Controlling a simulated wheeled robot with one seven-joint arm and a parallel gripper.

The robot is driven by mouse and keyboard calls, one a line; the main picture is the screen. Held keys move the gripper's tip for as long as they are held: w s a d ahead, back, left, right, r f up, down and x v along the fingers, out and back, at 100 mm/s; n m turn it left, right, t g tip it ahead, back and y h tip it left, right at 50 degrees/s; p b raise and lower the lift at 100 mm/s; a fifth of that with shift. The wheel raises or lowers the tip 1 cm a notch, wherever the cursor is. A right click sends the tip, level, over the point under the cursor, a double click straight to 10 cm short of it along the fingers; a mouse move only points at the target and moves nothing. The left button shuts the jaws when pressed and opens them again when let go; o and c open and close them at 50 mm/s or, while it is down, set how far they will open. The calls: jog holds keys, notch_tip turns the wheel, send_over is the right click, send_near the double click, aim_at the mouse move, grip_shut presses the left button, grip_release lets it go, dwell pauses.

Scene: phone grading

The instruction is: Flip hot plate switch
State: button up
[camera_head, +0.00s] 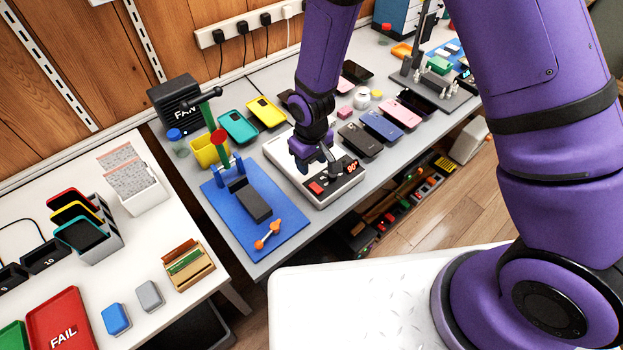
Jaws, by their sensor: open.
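The hot plate (290,169) is a flat white unit on the grey bench, with a dark front panel. The panel carries a red rocker switch (316,188) and a lit red display (352,166). My gripper (316,168) is over the front part of the hot plate, its fingers pointing down close to the switch and panel. It is open and holds nothing that I can see. Whether a fingertip touches the panel cannot be told. My purple arm hides part of the plate's top, and the switch's tilt is too small to read.
A blue mat (222,213) with a dark block, a green-handled tool and an orange piece lies left of the hot plate. Several phones, including a blue one (381,126), lie close on the right. A yellow cup (207,151) stands behind the mat. A white table (135,258) is at left.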

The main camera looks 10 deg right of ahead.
aim_at(312, 184)
notch_tip(312, 184, down, 8)
jog(key=shift+f, duration=0.1)
dwell(0.4)
